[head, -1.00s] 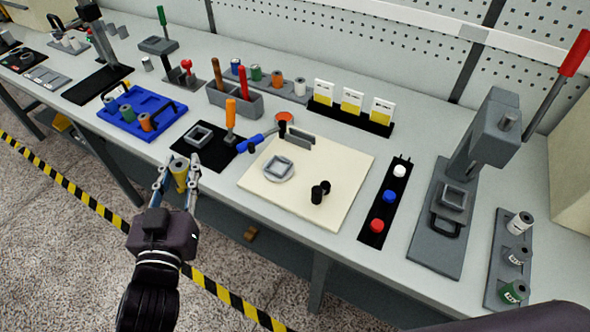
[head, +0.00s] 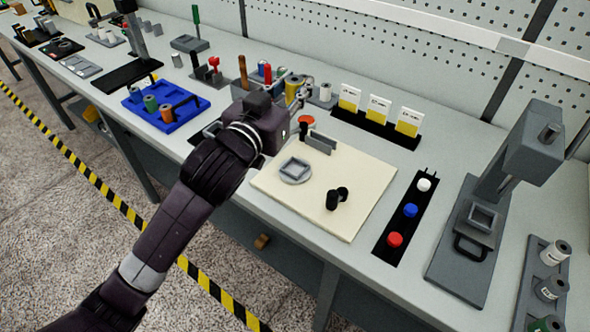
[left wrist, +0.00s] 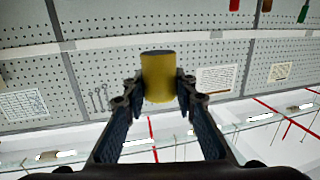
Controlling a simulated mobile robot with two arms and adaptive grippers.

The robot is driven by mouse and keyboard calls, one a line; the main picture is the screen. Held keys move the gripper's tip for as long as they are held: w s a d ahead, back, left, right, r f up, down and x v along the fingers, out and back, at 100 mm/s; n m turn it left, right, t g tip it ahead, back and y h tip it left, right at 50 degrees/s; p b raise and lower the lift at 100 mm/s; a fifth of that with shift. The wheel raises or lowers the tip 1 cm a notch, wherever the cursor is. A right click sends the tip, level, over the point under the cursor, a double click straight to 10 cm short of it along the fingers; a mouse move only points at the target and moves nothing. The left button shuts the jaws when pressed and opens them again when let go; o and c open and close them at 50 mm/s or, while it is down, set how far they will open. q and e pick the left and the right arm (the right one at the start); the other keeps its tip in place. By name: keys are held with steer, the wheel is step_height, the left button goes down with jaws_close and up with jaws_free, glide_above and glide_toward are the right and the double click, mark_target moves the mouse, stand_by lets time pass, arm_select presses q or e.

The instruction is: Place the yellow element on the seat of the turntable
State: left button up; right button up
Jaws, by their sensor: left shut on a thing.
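My left gripper (head: 298,90) is shut on the yellow element (head: 292,88), a short cylinder. In the left wrist view the yellow element (left wrist: 158,77) sits between the two fingertips (left wrist: 158,88), with a dark end face. In the head view it appears over the back part of the bench, near the row of spools. What looks like the turntable, a grey round plate with a square raised seat (head: 295,169), lies on the cream board (head: 345,200) in front and shows nothing on it. My right gripper is not in view.
A button strip (head: 405,220) and a press (head: 490,210) are to the right. White-and-yellow cards (head: 378,112) stand behind. My forearm hides part of the bench.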

arm_select(q)
glide_above(295, 169)
step_height(295, 169, down, 15)
steer(key=shift+r+b, duration=0.1)
steer(key=shift+b, duration=0.2)
step_height(295, 169, down, 5)
steer(key=shift+b, duration=0.3)
steer(key=shift+f, duration=0.2)
steer(key=o, duration=1.2)
steer(key=shift+c, duration=0.2)
